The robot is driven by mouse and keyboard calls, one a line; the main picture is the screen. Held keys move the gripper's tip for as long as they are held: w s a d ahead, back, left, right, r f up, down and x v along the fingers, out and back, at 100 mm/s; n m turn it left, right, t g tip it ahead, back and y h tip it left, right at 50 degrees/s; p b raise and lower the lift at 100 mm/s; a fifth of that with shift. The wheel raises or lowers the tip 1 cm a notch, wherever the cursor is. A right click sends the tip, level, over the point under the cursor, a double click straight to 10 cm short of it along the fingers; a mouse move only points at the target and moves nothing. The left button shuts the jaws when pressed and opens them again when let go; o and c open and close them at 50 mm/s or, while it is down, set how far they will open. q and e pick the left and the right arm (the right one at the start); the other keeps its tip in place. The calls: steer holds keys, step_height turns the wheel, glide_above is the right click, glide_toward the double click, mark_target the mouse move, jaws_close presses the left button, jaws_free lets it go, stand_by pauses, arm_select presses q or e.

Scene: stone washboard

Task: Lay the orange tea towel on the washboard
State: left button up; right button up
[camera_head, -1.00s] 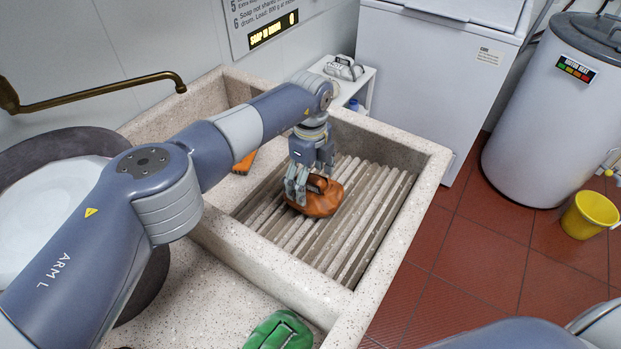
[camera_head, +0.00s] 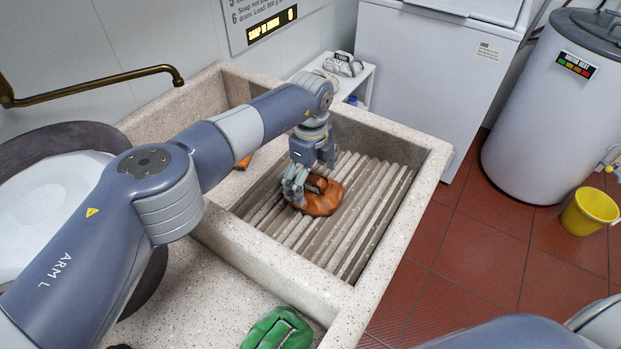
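The orange tea towel (camera_head: 323,203) lies bunched in a crumpled heap on the ribbed stone washboard (camera_head: 347,237), around the middle of its ridges. My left gripper (camera_head: 303,196) points down at the towel, its fingers at the heap's upper left side. The fingers and the cloth overlap in the picture, so I cannot tell whether the gripper still grips it. My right gripper is out of view; only part of my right arm shows at the lower right.
Raised stone walls (camera_head: 409,190) surround the washboard. A small orange item (camera_head: 243,162) shows partly behind my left arm. A brass tap (camera_head: 110,81) reaches over from the left.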

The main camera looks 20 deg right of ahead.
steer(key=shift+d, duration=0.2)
arm_select(q)
steer(key=shift+r, duration=0.1)
step_height(320, 180, up, 7)
steer(key=shift+a+r, duration=0.1)
steer(key=shift+r, duration=0.3)
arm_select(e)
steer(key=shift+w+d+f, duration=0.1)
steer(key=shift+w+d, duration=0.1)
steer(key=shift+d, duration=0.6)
arm_select(q)
steer(key=shift+r, duration=0.1)
